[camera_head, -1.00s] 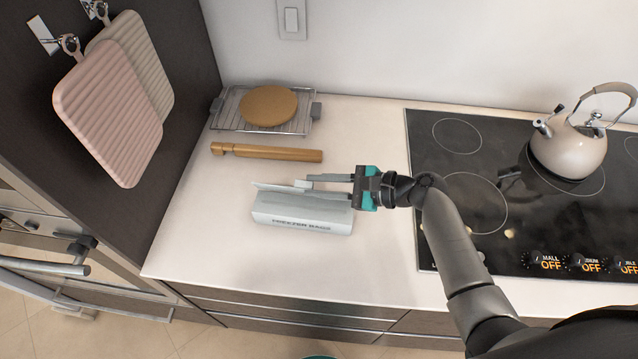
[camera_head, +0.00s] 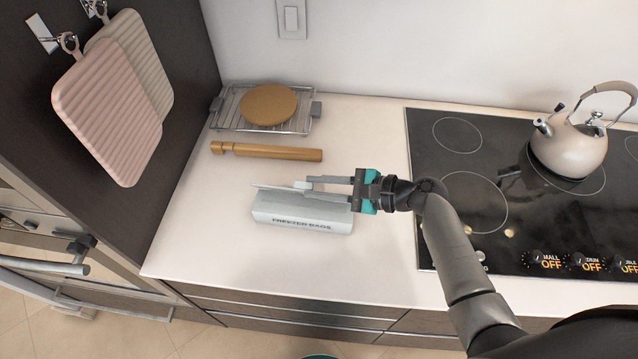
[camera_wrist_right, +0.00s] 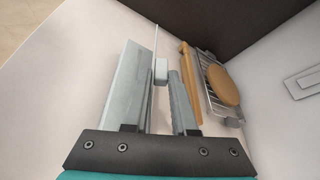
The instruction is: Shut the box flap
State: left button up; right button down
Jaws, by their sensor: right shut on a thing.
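The light grey freezer bags box (camera_head: 300,216) lies on the counter, its lettered front facing me. Its thin flap (camera_head: 268,187) stands up along the back edge. The flap also shows edge-on in the right wrist view (camera_wrist_right: 154,50). My right gripper (camera_head: 308,188) comes in from the right at the back of the box, fingers along its length. It is shut on the flap, one finger on each side; the fingers partly hide the flap and the right end of the box. My left gripper is out of view.
A wooden rolling pin (camera_head: 265,152) and a wire rack (camera_head: 232,115) with a round brown item (camera_head: 268,105) lie behind the box. The cooktop (camera_head: 440,220) with a kettle (camera_head: 570,145) is at right. Counter left of the box is clear.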

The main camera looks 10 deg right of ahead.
jog(key=shift+s+a+f+n+t+b, duration=0.15)
jog(key=shift+s+f+n+t+b, duration=0.15)
jog(key=shift+s+n, duration=0.1)
jog(key=shift+s+a+f+n+t+b, duration=0.1)
jog(key=shift+s+f+n+t+b, duration=0.2)
jog(key=shift+n+b, duration=0.3)
jog(key=n+b, duration=0.1)
jog(key=s+t+b, duration=0.1)
jog(key=b, duration=0.1)
jog(key=shift+a+f+n, duration=0.25)
jog(key=shift+f+n, duration=0.15)
jog(key=shift+s+f+n+t+b, duration=0.1)
jog(key=shift+s+n+t+b, duration=0.1)
jog(key=shift+n+t+b, duration=0.25)
jog(key=c, duration=0.8)
grip_release()
jog(key=shift+o, duration=0.2)
